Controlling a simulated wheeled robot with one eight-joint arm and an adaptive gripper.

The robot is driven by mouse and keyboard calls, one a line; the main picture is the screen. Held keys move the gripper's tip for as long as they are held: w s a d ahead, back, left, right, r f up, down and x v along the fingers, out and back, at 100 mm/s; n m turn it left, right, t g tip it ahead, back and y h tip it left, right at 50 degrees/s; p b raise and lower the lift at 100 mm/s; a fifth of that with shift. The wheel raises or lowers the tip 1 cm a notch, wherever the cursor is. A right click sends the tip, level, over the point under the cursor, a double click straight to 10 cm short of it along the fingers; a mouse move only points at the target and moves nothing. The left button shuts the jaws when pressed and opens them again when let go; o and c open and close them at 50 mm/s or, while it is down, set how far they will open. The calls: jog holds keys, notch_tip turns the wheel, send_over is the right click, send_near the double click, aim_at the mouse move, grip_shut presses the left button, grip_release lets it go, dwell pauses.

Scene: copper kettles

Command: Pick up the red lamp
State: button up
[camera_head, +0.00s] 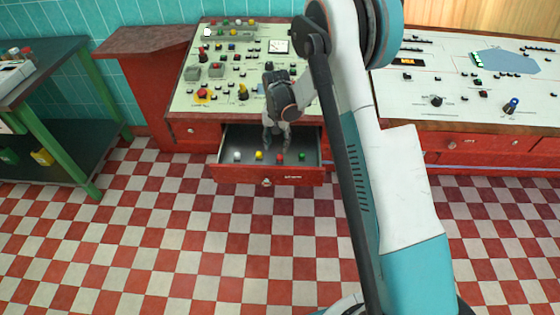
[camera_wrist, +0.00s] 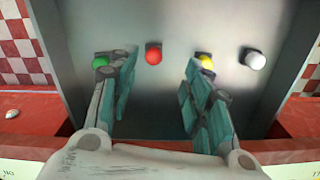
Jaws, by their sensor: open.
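The red lamp (camera_head: 280,158) is a small round red knob inside the open drawer (camera_head: 240,174). In the wrist view the red lamp (camera_wrist: 153,53) lies ahead of my gripper (camera_wrist: 152,72), between the lines of its two fingers and apart from both. My gripper (camera_head: 277,142) is open and empty, pointing down over the back part of the drawer. In the wrist view the left finger partly covers the green lamp (camera_wrist: 99,62) and the right finger partly covers the yellow lamp (camera_wrist: 206,62). Whether the fingers touch them I cannot tell.
A white lamp (camera_wrist: 254,60) stands past the yellow one, and the lamps form a row. Above the drawer is a control panel (camera_head: 215,95) with knobs and buttons. A green-legged table (camera_head: 88,150) stands at left. The checkered floor before the drawer is clear.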

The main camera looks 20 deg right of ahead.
aim_at(280, 155)
notch_tip(280, 155, down, 3)
jog(key=shift+r, duration=0.2)
jog(key=f+b, duration=0.1)
jog(key=d+f, duration=0.1)
jog(key=f, duration=0.1)
jog(key=f+b, duration=0.1)
jog(key=shift+w+d+f+b, duration=0.15)
jog(key=shift+w+f+b, duration=0.1)
jog(key=shift+b, duration=0.1)
jog(key=shift+f, duration=0.35)
jog(key=shift+c, duration=0.6)
jog(key=c, duration=0.9)
